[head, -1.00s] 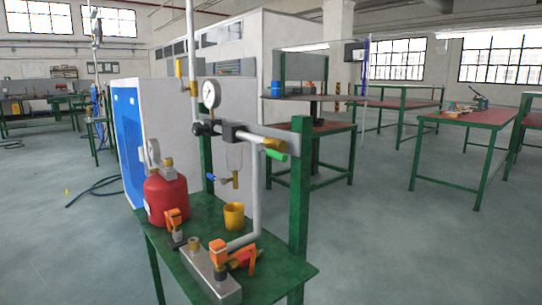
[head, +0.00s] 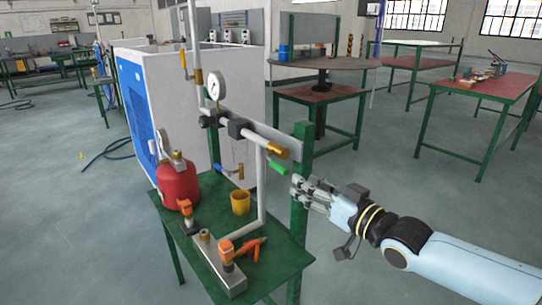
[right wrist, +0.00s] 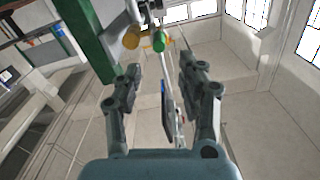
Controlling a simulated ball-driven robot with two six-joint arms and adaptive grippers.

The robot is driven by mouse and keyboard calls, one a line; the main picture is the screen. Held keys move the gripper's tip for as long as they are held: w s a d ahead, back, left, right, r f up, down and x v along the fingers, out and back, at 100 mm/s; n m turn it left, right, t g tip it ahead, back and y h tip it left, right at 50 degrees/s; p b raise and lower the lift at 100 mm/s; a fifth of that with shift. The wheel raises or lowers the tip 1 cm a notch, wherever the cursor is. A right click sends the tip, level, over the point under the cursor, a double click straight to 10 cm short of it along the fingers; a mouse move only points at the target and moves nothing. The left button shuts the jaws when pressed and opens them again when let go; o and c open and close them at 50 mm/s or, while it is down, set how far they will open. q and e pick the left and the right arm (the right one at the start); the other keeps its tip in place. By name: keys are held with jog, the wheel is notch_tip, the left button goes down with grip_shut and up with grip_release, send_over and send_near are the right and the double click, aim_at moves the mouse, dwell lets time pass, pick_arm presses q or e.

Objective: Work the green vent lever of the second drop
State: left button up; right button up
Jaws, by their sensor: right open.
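The green vent lever (head: 278,168) hangs just below the brass end fitting (head: 277,151) of the pipe, beside the green post. In the right wrist view the green lever (right wrist: 159,41) shows ahead of the fingers, near the top, close to the brass fitting (right wrist: 131,38). My right gripper (head: 296,187) is open and empty. In the head view its fingertips are just right of and below the lever, with a small gap in the picture. My left gripper is not in view.
The green post (head: 300,200) stands close to my right fingers. The green bench (head: 270,255) holds a red tank (head: 177,187), a yellow cup (head: 240,203) and orange-handled valves (head: 227,250). A pressure gauge (head: 215,86) and blue-handled valve (head: 222,170) sit on the pipework.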

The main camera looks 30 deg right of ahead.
aim_at(273, 165)
jog(key=w, duration=0.9)
jog(key=shift+w+a, duration=0.35)
jog(key=shift+w, duration=0.05)
jog(key=shift+w+a+f, duration=0.1)
jog(key=shift+w+f, duration=0.05)
jog(key=shift+w, duration=0.25)
grip_shut()
